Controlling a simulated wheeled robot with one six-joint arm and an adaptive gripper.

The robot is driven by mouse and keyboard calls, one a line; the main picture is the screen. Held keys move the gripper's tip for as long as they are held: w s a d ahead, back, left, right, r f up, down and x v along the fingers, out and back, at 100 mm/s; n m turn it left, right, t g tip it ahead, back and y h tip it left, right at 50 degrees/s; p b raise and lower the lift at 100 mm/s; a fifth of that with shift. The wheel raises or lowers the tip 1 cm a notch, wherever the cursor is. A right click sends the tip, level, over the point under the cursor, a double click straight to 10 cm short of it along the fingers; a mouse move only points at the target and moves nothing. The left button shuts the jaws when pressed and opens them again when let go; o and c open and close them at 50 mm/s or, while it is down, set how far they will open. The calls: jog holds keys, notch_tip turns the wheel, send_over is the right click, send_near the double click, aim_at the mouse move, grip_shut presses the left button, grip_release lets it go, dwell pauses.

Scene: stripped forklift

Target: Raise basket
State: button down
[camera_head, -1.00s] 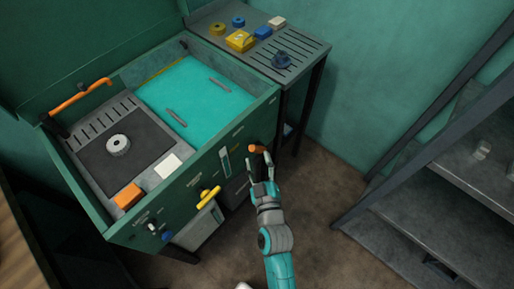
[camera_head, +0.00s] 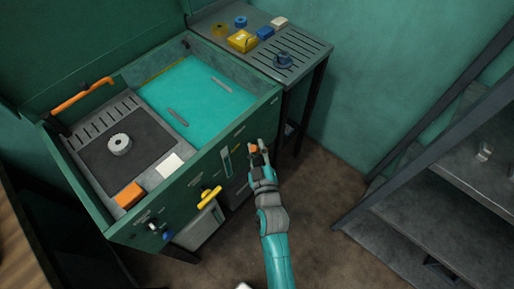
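The green machine's open tank (camera_head: 205,92) holds bright teal liquid. Two short grey bars (camera_head: 177,118) show at its surface; I cannot tell whether they belong to the basket, and no other basket part is visible. An orange-tipped handle (camera_head: 254,149) sticks out at the right of the machine's front panel, beside a vertical slot with a light mark. My gripper (camera_head: 258,147) is at this handle, with its fingers on either side of the orange tip. The fingers partly hide it, and I cannot tell whether they press on it.
A yellow handle (camera_head: 209,197) juts from the front panel to the left. An orange block (camera_head: 129,195) and a grey gear-like part (camera_head: 119,144) lie on the machine's left deck. A side table (camera_head: 305,50) with small parts stands behind. Dark shelving (camera_head: 440,195) is at right; floor between is clear.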

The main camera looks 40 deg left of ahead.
jog(key=shift+w+r, duration=0.1)
jog(key=shift+w+d+r+m+g+h, duration=0.1)
jog(key=shift+w+r+m+g+h, duration=0.1)
jog(key=shift+w+r+m, duration=0.25)
jog(key=shift+w+r+m+g+h, duration=0.1)
jog(key=shift+w+m+h, duration=0.15)
jog(key=shift+w, duration=0.25)
jog(key=w+d+f+m+g+h, duration=0.1)
jog(key=w+m+g, duration=0.5)
jog(key=w, duration=0.6)
jog(key=shift+w+f+g+h, duration=0.2)
jog(key=shift+g+h, duration=0.2)
jog(key=shift+h, duration=0.15)
jog(key=c, duration=1)
grip_release()
